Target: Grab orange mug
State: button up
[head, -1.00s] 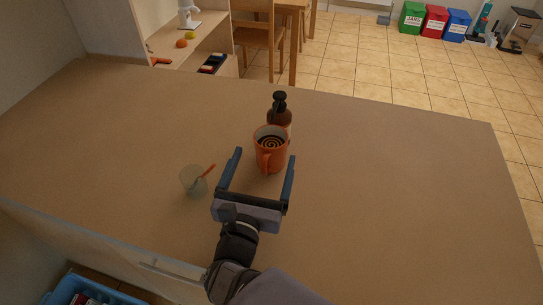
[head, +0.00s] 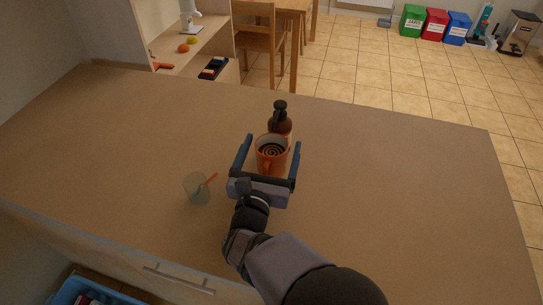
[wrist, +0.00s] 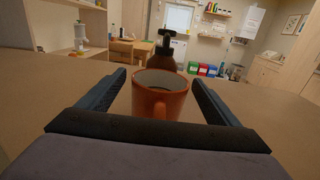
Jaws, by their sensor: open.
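The orange mug (head: 272,154) stands upright on the counter, with a dark spiral pattern visible inside it and its handle facing my gripper. My gripper (head: 271,141) is open, with one finger on each side of the mug. In the wrist view the mug (wrist: 160,97) sits between the two fingers (wrist: 160,76), with a gap showing on both sides. The mug's base is partly hidden by the gripper's palm.
A brown pump bottle (head: 280,121) stands just behind the mug. A translucent cup (head: 197,188) with an orange stick is left of my gripper. The counter (head: 400,190) is clear to the right.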

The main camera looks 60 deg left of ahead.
jog(key=shift+c, duration=0.3)
jog(key=c, duration=1.5)
jog(key=shift+a+r, duration=0.1)
jog(key=shift+c, duration=0.8)
jog(key=shift+r, duration=0.15)
jog(key=shift+r+b, duration=0.3)
jog(key=shift+r, duration=0.45)
jog(key=shift+r+b, duration=0.3)
jog(key=shift+r, duration=0.6)
jog(key=s+d+b, duration=0.1)
jog(key=s+d, duration=0.1)
jog(key=d, duration=0.6)
jog(key=s+d+b, duration=0.2)
jog(key=s+d, duration=0.1)
jog(key=d, duration=0.6)
jog(key=shift+s, duration=0.3)
